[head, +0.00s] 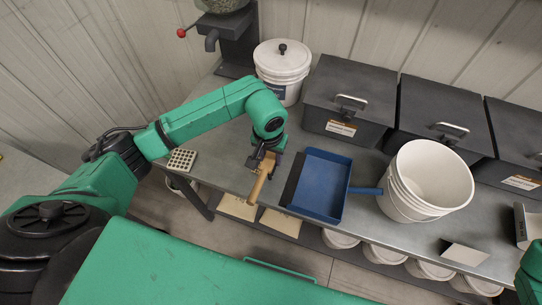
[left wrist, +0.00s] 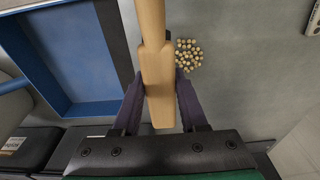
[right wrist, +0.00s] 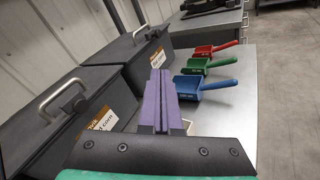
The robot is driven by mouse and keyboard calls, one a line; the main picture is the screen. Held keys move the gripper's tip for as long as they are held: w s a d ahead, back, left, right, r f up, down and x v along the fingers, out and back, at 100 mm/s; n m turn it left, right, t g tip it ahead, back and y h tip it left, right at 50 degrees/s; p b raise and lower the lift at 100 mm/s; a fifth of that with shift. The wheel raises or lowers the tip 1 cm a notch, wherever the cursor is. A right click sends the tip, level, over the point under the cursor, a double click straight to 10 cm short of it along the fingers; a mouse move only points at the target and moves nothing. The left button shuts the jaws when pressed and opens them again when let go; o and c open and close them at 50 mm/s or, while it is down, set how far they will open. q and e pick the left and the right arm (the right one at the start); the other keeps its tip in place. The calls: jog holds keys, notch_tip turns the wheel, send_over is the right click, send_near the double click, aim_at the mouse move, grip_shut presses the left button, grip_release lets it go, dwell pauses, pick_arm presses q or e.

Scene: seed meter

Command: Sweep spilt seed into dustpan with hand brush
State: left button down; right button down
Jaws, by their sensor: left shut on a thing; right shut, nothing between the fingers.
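The hand brush has a pale wooden handle (head: 262,178), and in the left wrist view its wooden body (left wrist: 157,75) runs between my fingers. My left gripper (head: 265,160) is shut on it, over the bench close to the dustpan's lip. The blue dustpan (head: 322,188) lies on the bench right of the brush, its dark lip toward the brush. Its floor looks bare. In the left wrist view a small pile of pale seed (left wrist: 188,54) lies beside the brush, opposite the dustpan (left wrist: 80,55). I cannot make out the seed in the head view. My right gripper (right wrist: 160,103) is shut and empty.
A white bucket (head: 405,205) stands by the dustpan's handle. Dark lidded bins (head: 348,85) line the bench's back, with a lidded white tub (head: 283,57) at their left. A white holed plate (head: 182,160) lies left. Red, green and blue scoops (right wrist: 205,82) show in the right wrist view.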

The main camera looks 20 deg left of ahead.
pick_arm(q)
jog(key=shift+w+f, duration=0.1)
jog(key=shift+w, duration=0.05)
pick_arm(e)
jog(key=w+a+r+m+y, duration=0.2)
jog(key=w+a+m+y, duration=0.3)
jog(key=w+a, duration=1.05)
jog(key=w+a+r+n+y, duration=0.1)
jog(key=w+a+r+y, duration=0.15)
jog(key=a, duration=0.55)
jog(key=w+a+r+t+y, duration=0.1)
jog(key=w+a+r+y, duration=0.15)
jog(key=a, duration=0.55)
jog(key=w+a+r+n+y, duration=0.1)
jog(key=w+a+r+y, duration=0.15)
jog(key=a, duration=0.55)
jog(key=n+g+y, duration=0.2)
jog(key=g, duration=0.6)
send_over(337, 191)
notch_tip(337, 191, down, 16)
jog(key=shift+g, duration=0.3)
jog(key=shift+f, duration=3.45)
jog(key=shift+f, duration=0.6)
